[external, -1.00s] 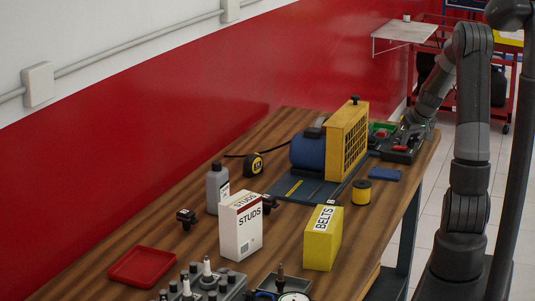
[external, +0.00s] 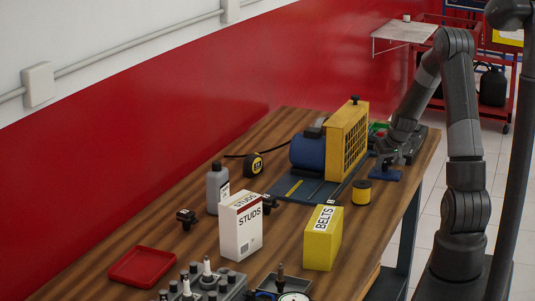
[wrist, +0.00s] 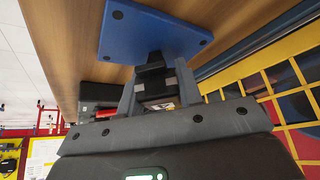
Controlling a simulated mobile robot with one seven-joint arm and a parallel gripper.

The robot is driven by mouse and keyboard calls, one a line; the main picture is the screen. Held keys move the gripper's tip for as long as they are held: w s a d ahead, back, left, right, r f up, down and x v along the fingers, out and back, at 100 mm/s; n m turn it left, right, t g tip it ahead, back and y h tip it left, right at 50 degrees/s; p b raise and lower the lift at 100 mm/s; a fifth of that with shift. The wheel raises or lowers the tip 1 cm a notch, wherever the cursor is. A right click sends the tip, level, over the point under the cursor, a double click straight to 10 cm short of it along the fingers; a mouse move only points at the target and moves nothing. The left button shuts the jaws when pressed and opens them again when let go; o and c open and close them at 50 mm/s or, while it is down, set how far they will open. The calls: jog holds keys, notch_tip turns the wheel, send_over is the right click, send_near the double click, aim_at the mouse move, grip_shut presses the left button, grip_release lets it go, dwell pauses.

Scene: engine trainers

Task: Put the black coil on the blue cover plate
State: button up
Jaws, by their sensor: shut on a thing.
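The blue cover plate (external: 384,175) lies flat on the table near its right edge; it also shows at the top of the wrist view (wrist: 185,28), with dark holes at its corners. My gripper (wrist: 157,80) is shut on the black coil (wrist: 155,88), which sits between the two grey fingers. The coil's dark end is in front of the plate's near edge in the wrist view; I cannot tell whether they touch. In the external view my gripper (external: 389,157) is right above the plate, and the coil is hardly visible there.
A yellow-black cylinder (external: 361,192) stands close left of the plate. The blue engine with its yellow grille guard (external: 352,140) is beside it. A dark tray (external: 418,141) lies behind my gripper. Yellow BELTS (external: 322,240) and white STUDS (external: 240,225) boxes stand nearer the camera.

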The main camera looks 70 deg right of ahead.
jog(key=o, duration=1)
jog(key=shift+f, duration=0.1)
jog(key=shift+o, duration=0.2)
jog(key=v, duration=1.2)
